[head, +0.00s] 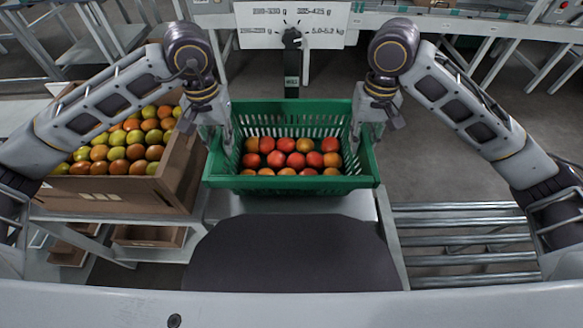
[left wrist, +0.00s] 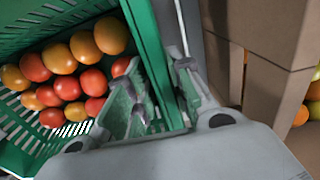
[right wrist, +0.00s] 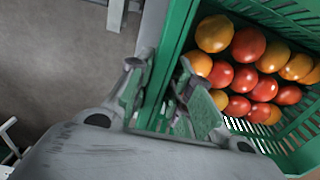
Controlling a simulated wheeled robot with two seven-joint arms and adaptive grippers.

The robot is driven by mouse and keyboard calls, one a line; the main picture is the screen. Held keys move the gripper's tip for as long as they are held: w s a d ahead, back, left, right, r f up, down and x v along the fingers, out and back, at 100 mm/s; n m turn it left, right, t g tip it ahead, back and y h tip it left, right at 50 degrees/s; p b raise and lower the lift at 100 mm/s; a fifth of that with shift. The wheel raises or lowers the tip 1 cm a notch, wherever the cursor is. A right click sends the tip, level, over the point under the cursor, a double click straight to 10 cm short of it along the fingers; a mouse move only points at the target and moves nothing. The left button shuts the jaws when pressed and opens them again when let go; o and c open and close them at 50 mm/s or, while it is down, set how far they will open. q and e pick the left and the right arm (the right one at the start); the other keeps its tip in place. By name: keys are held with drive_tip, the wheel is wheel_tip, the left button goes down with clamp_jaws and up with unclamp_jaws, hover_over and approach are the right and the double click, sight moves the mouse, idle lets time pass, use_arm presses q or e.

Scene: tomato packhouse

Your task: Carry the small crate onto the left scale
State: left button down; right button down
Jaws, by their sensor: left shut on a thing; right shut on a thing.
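The small green crate (head: 290,184) holds several red and orange tomatoes and sits between my two grippers in the head view. My left gripper (head: 221,140) is shut on the crate's left side wall. The left wrist view shows its fingers on both sides of the green wall (left wrist: 152,60). My right gripper (head: 361,137) is shut on the crate's right side wall. The right wrist view shows its fingers on both sides of that wall (right wrist: 172,60). The crate looks level over a pale metal surface (head: 345,203); I cannot tell whether it touches it. No scale is clearly identifiable.
A cardboard box (head: 120,190) of green and orange tomatoes stands close on the left. A roller conveyor (head: 460,235) lies on the right. A white sign board (head: 291,26) on a dark post stands behind the crate. Grey floor shows behind on the right.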

use_arm(q)
drive_tip(key=shift+f, duration=0.25)
use_arm(e)
drive_tip(key=shift+d+f, duration=0.1)
drive_tip(key=shift+f, duration=0.1)
use_arm(q)
drive_tip(key=c, duration=1.3)
unclamp_jaws()
use_arm(e)
drive_tip(key=c, duration=1.3)
unclamp_jaws()
use_arm(q)
drive_tip(key=shift+r, duration=6)
use_arm(e)
drive_tip(key=shift+r, duration=0.15)
drive_tip(key=shift+r, duration=5.85)
